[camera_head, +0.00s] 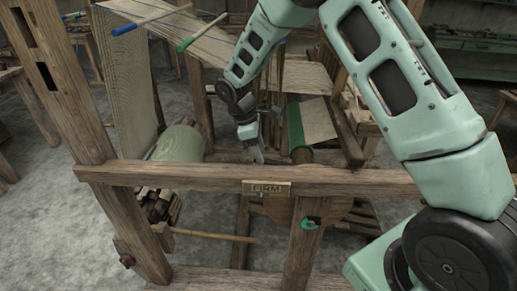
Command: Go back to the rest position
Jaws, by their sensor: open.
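My arm comes in from the right and bends over the wooden handloom (200,178). My gripper (257,156) points down inside the loom frame, just behind the front crossbeam with its small brass-coloured plate (266,188). Its jaws look small at this distance, and I see no object between them. The gripper appears above the gap between the pale green roll (180,145) on the left and the green-edged roller (297,135) on the right. I cannot tell whether it touches any part of the loom.
A rod with a blue end (124,30) and one with a green end (186,45) lie across the top threads. A thick post (62,80) stands at left. A wooden stick (215,236) juts out low. A green ring (310,224) sits on a front post. Grey floor is open at lower left.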

